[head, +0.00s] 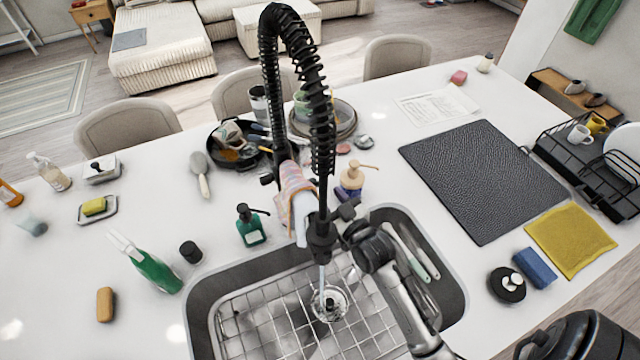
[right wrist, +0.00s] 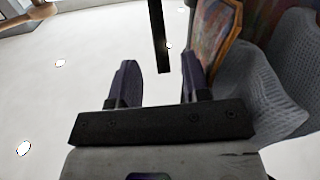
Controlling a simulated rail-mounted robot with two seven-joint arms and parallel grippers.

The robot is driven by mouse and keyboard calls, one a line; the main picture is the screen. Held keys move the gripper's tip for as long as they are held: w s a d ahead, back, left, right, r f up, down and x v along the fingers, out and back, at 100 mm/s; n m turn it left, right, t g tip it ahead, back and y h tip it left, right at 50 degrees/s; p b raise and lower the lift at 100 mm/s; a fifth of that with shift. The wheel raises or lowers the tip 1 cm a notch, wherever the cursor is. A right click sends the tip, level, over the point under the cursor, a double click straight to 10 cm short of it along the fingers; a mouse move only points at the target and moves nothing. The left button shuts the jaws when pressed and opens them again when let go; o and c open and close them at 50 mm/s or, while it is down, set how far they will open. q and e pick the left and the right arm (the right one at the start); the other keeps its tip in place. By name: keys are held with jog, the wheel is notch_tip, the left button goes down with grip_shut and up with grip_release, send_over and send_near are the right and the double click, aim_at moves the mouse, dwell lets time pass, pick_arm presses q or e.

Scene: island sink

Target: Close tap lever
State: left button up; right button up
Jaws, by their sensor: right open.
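The black spring-neck tap (head: 322,130) stands over the sink (head: 205,290), and a stream of water (head: 322,278) runs from its head towards the drain. My right gripper (head: 347,208) reaches in from the lower right and is close beside the tap head; the tap partly hides it. In the right wrist view, my right gripper (right wrist: 160,82) is open, with a thin black bar (right wrist: 158,35) showing between and beyond its fingers. This bar may be the tap lever; I cannot tell for sure, nor whether a finger touches it. My left gripper is not in view.
A patterned cloth (head: 294,190) hangs by the tap and also shows in the right wrist view (right wrist: 215,45). A black mat (head: 480,180) lies to the right.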

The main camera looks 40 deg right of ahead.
aim_at(319, 186)
jog(key=shift+w+d, duration=0.2)
jog(key=shift+w, duration=1.15)
jog(key=shift+w+d, duration=0.2)
jog(key=shift+w, duration=1.1)
grip_shut()
